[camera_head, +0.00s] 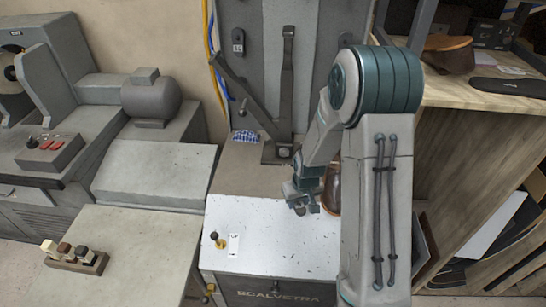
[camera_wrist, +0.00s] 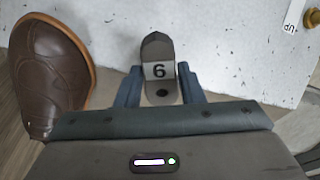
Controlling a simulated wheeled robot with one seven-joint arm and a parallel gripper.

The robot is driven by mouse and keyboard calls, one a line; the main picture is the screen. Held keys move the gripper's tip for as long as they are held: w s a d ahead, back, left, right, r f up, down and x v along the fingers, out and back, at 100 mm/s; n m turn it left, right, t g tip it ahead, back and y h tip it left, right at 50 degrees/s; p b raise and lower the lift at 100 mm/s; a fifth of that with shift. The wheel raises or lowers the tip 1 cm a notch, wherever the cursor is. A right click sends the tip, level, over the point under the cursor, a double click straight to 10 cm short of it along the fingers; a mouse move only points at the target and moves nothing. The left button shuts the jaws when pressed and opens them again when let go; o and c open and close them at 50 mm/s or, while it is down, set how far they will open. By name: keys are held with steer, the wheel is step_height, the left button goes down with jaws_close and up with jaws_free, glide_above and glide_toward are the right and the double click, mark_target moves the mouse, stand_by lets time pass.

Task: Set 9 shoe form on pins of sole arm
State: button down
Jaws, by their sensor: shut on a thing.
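My gripper (camera_wrist: 160,88) is shut on a small dark grey form (camera_wrist: 156,50) with a rounded end, a pale number label and a dark hole. The label reads as 6 in the wrist view, where the "UP" tag also looks upside down, so it fits a 9. In the head view my gripper (camera_head: 305,198) is over the right of the white-topped machine; the form is not clear there. A dark upright arm (camera_head: 287,85) rises from a base behind it, beside a slanted bar (camera_head: 240,90). I cannot make out pins.
A brown shoe (camera_wrist: 48,75) is left of the gripper in the wrist view, partly hidden by my arm in the head view (camera_head: 331,190). A knob (camera_head: 214,236) stands on the white top (camera_head: 270,245). A small rack (camera_head: 75,262) with several blocks sits at lower left.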

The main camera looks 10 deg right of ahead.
mark_target(274, 184)
steer(key=shift+w+a+r+n, duration=0.25)
steer(key=shift+w+n, duration=0.15)
steer(key=shift+n, duration=0.5)
steer(key=w+a+n+p, duration=0.1)
steer(key=n, duration=0.3)
steer(key=w+a+r+n+g+y+p, duration=0.1)
steer(key=w+n, duration=0.1)
steer(key=n, duration=0.2)
steer(key=w+a+n+y+p, duration=0.1)
steer(key=a+n, duration=0.1)
steer(key=n, duration=0.1)
steer(key=shift+w+r+n+g+p, duration=0.25)
steer(key=shift+w+n+g+p, duration=0.1)
steer(key=shift+n+g, duration=0.05)
steer(key=w+r+n+g+h+p, duration=0.1)
steer(key=w+r+n+p, duration=0.1)
steer(key=n, duration=0.7)
steer(key=w+a+r+n+g+h+p, duration=0.1)
steer(key=w+r+n+p, duration=0.1)
steer(key=w+n, duration=0.3)
steer(key=n, duration=0.4)
steer(key=shift+a+g+p, duration=0.3)
